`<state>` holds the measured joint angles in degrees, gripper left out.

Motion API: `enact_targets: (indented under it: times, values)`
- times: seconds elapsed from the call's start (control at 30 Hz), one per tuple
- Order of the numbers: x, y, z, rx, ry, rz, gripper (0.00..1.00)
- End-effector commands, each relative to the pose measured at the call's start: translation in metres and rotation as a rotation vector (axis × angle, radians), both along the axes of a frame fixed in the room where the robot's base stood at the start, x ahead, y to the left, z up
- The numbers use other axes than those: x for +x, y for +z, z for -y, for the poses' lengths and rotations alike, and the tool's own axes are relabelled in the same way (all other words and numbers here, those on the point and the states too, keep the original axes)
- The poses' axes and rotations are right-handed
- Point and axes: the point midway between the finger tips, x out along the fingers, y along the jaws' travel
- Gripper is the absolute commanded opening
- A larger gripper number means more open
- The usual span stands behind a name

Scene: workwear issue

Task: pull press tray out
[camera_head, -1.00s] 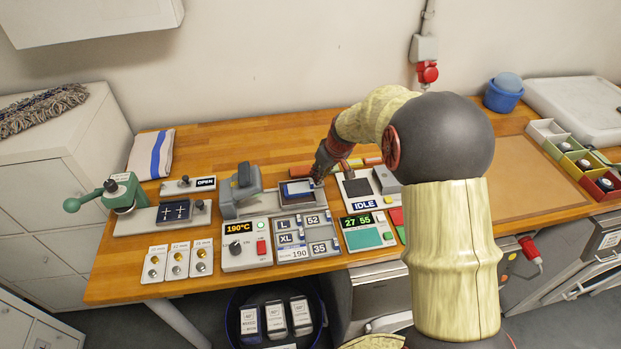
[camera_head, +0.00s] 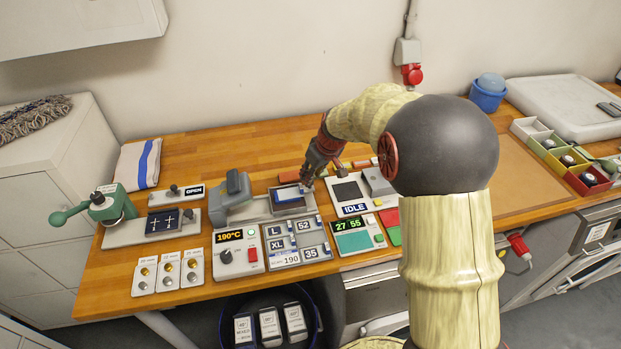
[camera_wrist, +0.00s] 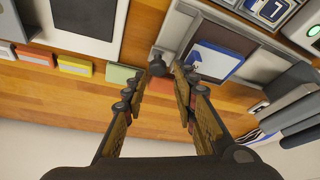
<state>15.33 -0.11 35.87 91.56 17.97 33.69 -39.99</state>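The heat press (camera_head: 232,200) stands on the bench with its grey head to the left. Its tray (camera_head: 311,207) sits to the right of the head, with a dark pad and a blue and white piece (camera_head: 288,194) on it. In the wrist view the tray's pad (camera_wrist: 222,42) and the piece (camera_wrist: 213,62) show right of the fingers. Contact with the knob cannot be told.
A control box reading 190°C (camera_head: 239,254) and a size-label rack (camera_head: 298,244) stand in front of the press. An IDLE device (camera_head: 354,209) stands close on the right. Coloured blocks (camera_wrist: 75,67) lie behind. A green-handled press (camera_head: 112,205) is at the left.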

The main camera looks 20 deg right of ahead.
Motion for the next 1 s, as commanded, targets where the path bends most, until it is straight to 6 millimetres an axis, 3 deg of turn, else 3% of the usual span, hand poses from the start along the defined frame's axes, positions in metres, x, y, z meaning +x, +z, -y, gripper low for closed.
enact_targets:
  times: [0.1,0.33,1.0]
  values:
    - [-0.007,0.018,0.002,0.0,-0.001,0.002,0.28]
    - [-0.015,0.037,0.004,0.001,-0.002,0.0,0.28]
    - [-0.017,0.041,0.004,0.008,-0.017,-0.003,0.28]
